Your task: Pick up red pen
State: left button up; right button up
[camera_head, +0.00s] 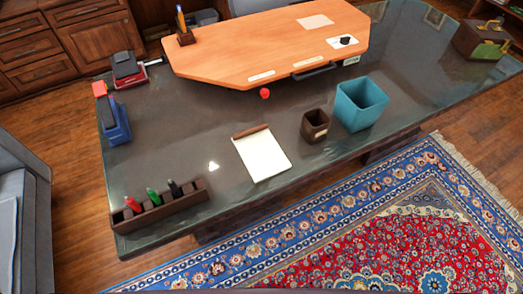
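A red pen (133,205) stands in the left part of a dark brown holder (168,210) with compartments. The holder lies at the near left corner of the glass-topped desk (215,150). A green pen (153,196) and a black pen (174,188) stand to the right of the red one in the same holder. The lower part of the red pen is hidden by the holder's wall. Neither of my grippers shows in the head view.
A notepad (262,155), a small brown cup (315,126) and a teal bin (360,104) stand right of the holder. A grey chair (20,220) is at the left. A patterned rug (380,230) lies in front.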

aim_at(130, 201)
jog(key=u, duration=1.4)
